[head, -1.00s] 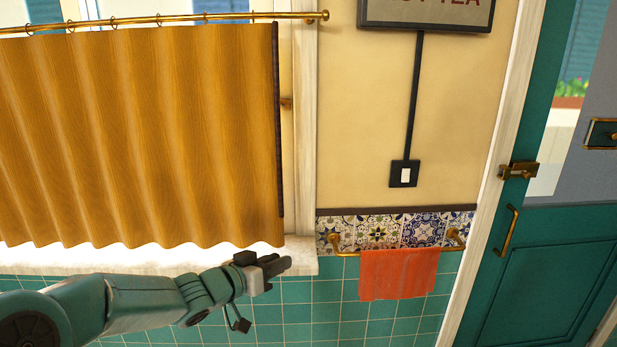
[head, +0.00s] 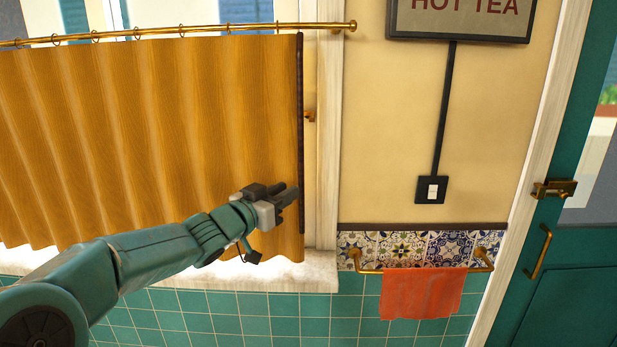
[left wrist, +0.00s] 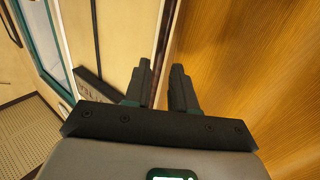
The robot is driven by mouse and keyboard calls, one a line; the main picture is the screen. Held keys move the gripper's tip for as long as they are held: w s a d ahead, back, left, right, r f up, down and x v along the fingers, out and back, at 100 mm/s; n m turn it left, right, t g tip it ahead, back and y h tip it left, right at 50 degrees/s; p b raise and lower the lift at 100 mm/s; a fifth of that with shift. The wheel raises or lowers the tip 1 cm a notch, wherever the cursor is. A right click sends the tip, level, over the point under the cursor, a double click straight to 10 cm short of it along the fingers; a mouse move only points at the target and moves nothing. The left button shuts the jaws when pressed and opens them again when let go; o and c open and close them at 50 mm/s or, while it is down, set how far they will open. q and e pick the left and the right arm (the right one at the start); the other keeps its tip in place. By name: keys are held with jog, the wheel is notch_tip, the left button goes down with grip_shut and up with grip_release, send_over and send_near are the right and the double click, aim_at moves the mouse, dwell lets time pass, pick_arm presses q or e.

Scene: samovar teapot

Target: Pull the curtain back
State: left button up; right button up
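The mustard-yellow curtain (head: 130,130) hangs from a brass rod (head: 200,29) by rings and covers the window. Its right border is a dark vertical strip (head: 300,120). My left gripper (head: 290,194) is in front of the curtain's lower right part, close to this strip. In the left wrist view the two dark fingers (left wrist: 161,85) are apart, with the strip seen running down between them and the curtain (left wrist: 250,70) on the right. I cannot tell whether the fingers touch the cloth. My right gripper is not in view.
A pale window sill (head: 290,277) runs below the curtain, above green tiles. A brass towel rail with an orange towel (head: 421,292) is to the right. A light switch (head: 431,190), a sign (head: 460,18) and a green door (head: 570,290) are further right. A brass hook (head: 309,116) is beside the curtain.

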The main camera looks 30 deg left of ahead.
aim_at(300, 183)
pick_arm(q)
jog(key=w, duration=0.3)
jog(key=w+p, duration=0.1)
jog(key=w, duration=0.1)
jog(key=w+p, duration=0.1)
jog(key=w, duration=0.2)
jog(key=shift+w+d, duration=0.25)
jog(key=shift+w, duration=0.05)
jog(key=shift+s+a+r, duration=0.2)
jog(key=shift+s, duration=0.05)
jog(key=shift+w+d+f, duration=0.1)
jog(key=shift+w+d, duration=0.05)
jog(key=shift+w, duration=0.1)
grip_shut()
